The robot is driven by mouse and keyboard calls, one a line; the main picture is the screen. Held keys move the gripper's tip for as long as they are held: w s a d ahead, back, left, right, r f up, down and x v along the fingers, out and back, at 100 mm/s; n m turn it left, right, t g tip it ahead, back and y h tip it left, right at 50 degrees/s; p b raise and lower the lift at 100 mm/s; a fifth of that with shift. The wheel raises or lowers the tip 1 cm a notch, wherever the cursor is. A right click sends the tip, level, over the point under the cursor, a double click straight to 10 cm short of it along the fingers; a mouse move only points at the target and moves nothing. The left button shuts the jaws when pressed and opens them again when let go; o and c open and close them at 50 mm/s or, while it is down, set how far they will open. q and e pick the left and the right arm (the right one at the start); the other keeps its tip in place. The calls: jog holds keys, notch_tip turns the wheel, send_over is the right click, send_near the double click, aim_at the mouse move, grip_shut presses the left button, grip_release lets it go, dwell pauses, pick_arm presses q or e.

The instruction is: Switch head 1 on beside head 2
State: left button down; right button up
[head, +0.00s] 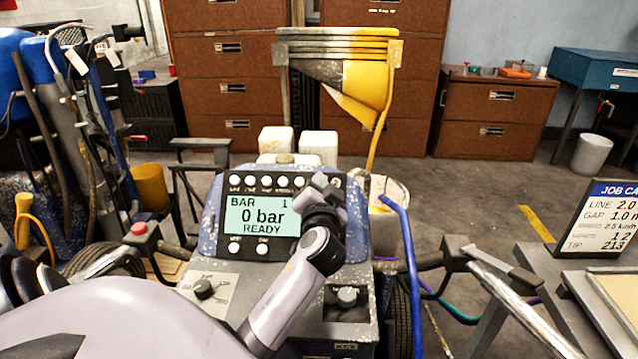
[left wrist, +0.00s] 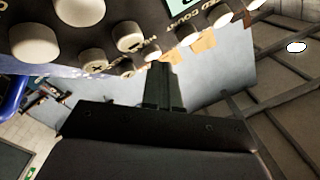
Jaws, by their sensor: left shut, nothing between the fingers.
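The striper's console (head: 235,250) stands in the middle of the head view. Its display (head: 262,216) reads "BAR 1", "0 bar", "READY". A row of pale round buttons (head: 265,181) runs above the display, with two more buttons (head: 248,247) below it; their labels are too small to read. My left gripper (head: 325,184) is at the display's upper right and hides the right end of the button row. In the left wrist view its dark fingers (left wrist: 163,80) are together and empty, near small buttons, including a plus button (left wrist: 93,62) and a minus button (left wrist: 129,36). Contact cannot be told.
A left dial (head: 204,289) and a right dial (head: 348,296) sit below the console. A red button (head: 139,229) is at left. A job card (head: 610,220) at right reads line 2.0, gap 1.0, "1 2", tip 213. A yellow funnel-like part (head: 365,80) rises behind.

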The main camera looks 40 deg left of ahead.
pick_arm(q)
jog(key=shift+r, duration=0.1)
jog(key=shift+s+d+r+p, duration=0.4)
jog(key=shift+s+r+p, duration=0.05)
jog(key=shift+r+p, duration=0.1)
jog(key=shift+f, duration=0.1)
jog(key=shift+s+d+r+p, duration=0.2)
jog(key=shift+r+p, duration=0.2)
jog(key=shift+r, duration=0.05)
jog(key=s+d+r+p, duration=0.1)
jog(key=s+r+p, duration=0.1)
jog(key=shift+s+d+r, duration=0.15)
jog(key=shift+d+r, duration=0.2)
jog(key=shift+d, duration=0.05)
dwell(1.2)
